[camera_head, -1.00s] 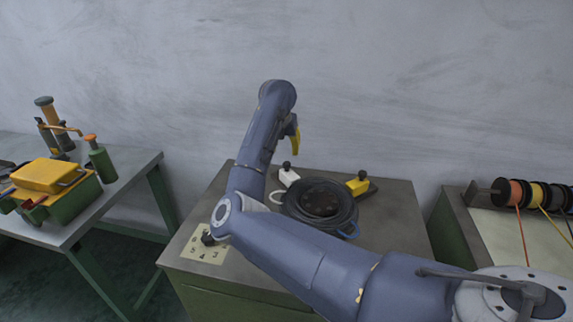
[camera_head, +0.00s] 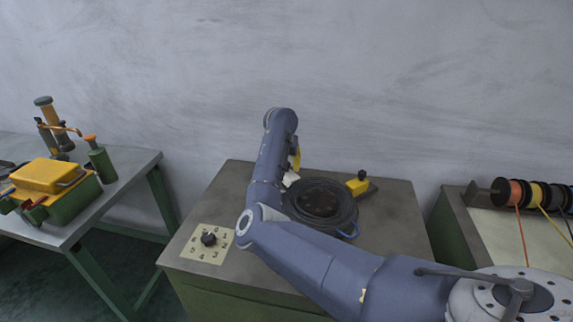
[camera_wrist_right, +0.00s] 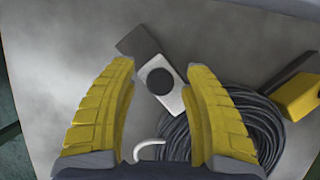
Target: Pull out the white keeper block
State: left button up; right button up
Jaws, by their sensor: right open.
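The white keeper block (camera_wrist_right: 171,100) with its round black knob (camera_wrist_right: 159,81) sits on the grey bench top, at the edge of a coil of dark cable (camera_wrist_right: 235,130). In the head view the white block (camera_head: 291,178) is mostly hidden behind my right arm. My right gripper (camera_wrist_right: 158,75) is open, its yellow fingers on either side of the block and knob with gaps between; no contact shows. In the head view the right gripper (camera_head: 296,158) is partly hidden by its own wrist. My left gripper is not in view.
A yellow block with a black knob (camera_head: 358,186) sits right of the cable coil (camera_head: 320,203). A numbered dial plate (camera_head: 207,243) is at the bench's front left. A side table with a yellow-lidded green box (camera_head: 65,210) stands left; wire spools (camera_head: 515,192) stand right.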

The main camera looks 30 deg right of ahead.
jog(key=shift+o, duration=0.3)
grip_shut()
